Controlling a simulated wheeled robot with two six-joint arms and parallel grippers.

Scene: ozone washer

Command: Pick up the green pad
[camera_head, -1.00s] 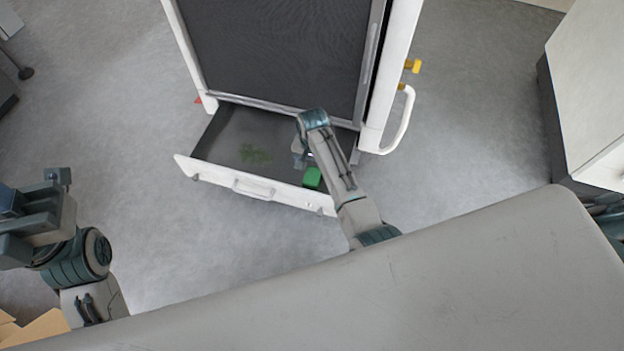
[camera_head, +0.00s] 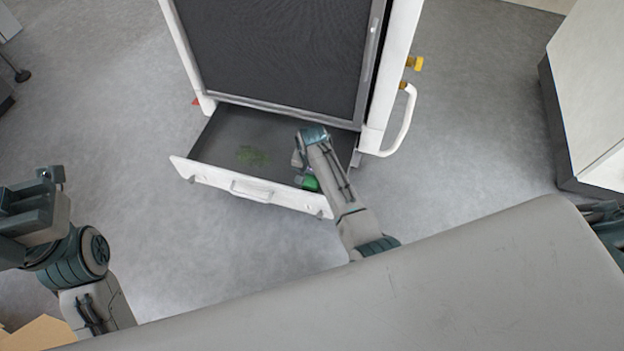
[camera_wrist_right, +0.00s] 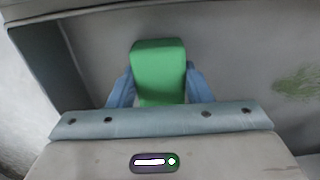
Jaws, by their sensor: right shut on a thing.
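The green pad (camera_wrist_right: 158,68) is a small bright green block in the right wrist view, between the two blue fingers of my right gripper (camera_wrist_right: 160,88). The fingers are shut on it from both sides. In the head view the pad (camera_head: 311,183) shows partly beside my right forearm, at the right end of the open drawer (camera_head: 218,150). My right gripper (camera_head: 299,168) reaches down there and is mostly hidden by its own arm. Whether the pad touches the drawer floor is unclear. My left gripper (camera_head: 22,205) is at the far left, away from the drawer; its fingers do not show clearly.
The drawer's white front (camera_head: 208,176) with its handle faces me. Green marks (camera_head: 253,155) lie on the drawer floor. The dark-screened white cabinet (camera_head: 275,45) stands behind it, with a curved handle (camera_head: 405,122) at right. A pale cabinet (camera_head: 590,90) stands far right. Grey floor is clear between.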

